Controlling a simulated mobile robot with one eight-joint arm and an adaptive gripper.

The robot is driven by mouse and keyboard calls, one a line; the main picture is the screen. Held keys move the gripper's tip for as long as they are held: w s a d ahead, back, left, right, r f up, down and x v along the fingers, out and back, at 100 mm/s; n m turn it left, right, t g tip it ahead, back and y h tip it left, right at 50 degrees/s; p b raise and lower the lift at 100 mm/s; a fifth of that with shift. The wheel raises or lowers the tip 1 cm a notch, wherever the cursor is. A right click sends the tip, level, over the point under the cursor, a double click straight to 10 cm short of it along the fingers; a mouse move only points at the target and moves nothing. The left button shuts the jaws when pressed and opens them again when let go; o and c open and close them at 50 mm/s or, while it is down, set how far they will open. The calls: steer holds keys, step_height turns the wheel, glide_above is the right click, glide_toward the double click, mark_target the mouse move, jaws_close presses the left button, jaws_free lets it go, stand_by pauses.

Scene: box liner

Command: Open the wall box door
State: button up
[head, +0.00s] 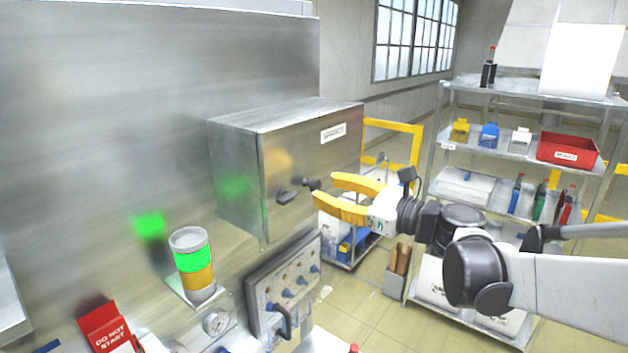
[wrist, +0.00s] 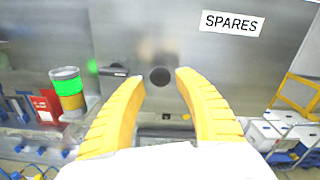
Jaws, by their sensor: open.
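The wall box (head: 236,172) is a grey metal box on the steel panel, with a labelled front door (head: 318,160). In the wrist view the door (wrist: 225,68) carries a SPARES label and looks closed. A dark handle (head: 288,196) sticks out low on the door; in the wrist view a dark bar (wrist: 113,71) and a round dark knob (wrist: 160,76) show there. My gripper (head: 323,190) has yellow fingers, open, pointing at the door near the handle. In the wrist view the knob lies between the fingertips (wrist: 160,80), with nothing visibly gripped. Contact cannot be told.
Below the box are a green and orange signal light (head: 195,266), a control panel with knobs (head: 287,290) and a red DO NOT START sign (head: 106,329). A shelf rack (head: 520,155) stands at right. A yellow rail (head: 395,127) and a cart (head: 350,262) stand behind my gripper.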

mark_target(319, 186)
steer(key=shift+x, duration=1.85)
jaws_close()
steer(key=shift+d, duration=0.1)
